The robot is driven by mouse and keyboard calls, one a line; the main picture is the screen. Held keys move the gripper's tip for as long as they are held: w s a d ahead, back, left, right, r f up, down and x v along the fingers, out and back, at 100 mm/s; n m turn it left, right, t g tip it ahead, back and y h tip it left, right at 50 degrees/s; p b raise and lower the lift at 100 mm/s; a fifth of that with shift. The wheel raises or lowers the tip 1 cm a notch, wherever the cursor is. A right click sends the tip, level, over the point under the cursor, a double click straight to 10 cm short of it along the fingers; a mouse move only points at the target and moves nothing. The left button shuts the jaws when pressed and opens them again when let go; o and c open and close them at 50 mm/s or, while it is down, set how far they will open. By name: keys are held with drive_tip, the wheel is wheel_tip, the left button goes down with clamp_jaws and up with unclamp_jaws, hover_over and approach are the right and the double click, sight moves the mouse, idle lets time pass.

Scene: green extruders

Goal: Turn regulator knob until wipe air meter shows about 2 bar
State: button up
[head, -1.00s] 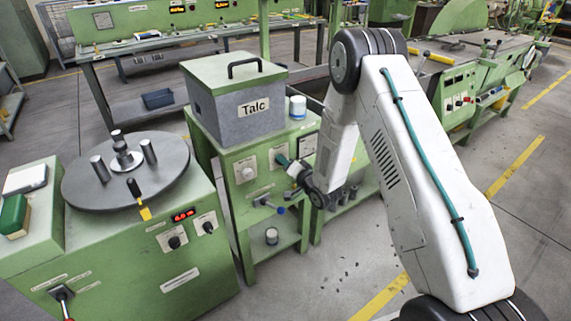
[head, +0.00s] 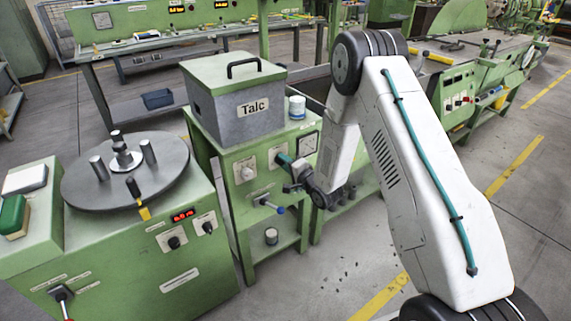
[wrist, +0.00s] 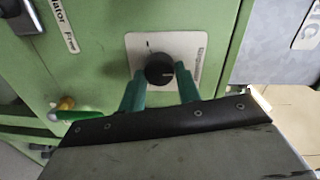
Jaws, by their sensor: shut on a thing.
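The black regulator knob (wrist: 160,70) sits on a white plate on the green cabinet front in the wrist view; a mark shows on the knob's face. My gripper (wrist: 160,86) has its two teal fingers on either side of the knob and is shut on it. In the head view my gripper (head: 287,161) is at the cabinet front and hides the knob. A square white meter (head: 307,144) is on the same panel, just right of my gripper. Its reading is too small to tell, and it is not in the wrist view.
A grey Talc box (head: 235,108) and a white-and-blue container (head: 297,107) stand on the cabinet (head: 222,168). Another knob (head: 247,173) is left of my gripper, and a blue-tipped handle (head: 280,210) is below it. A green machine with a turntable (head: 127,185) stands left.

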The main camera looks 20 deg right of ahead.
drive_tip(key=o, duration=1)
drive_tip(key=shift+s, duration=0.1)
drive_tip(key=v, duration=0.7)
drive_tip(key=shift+s+d, duration=0.15)
drive_tip(key=shift+s, duration=0.1)
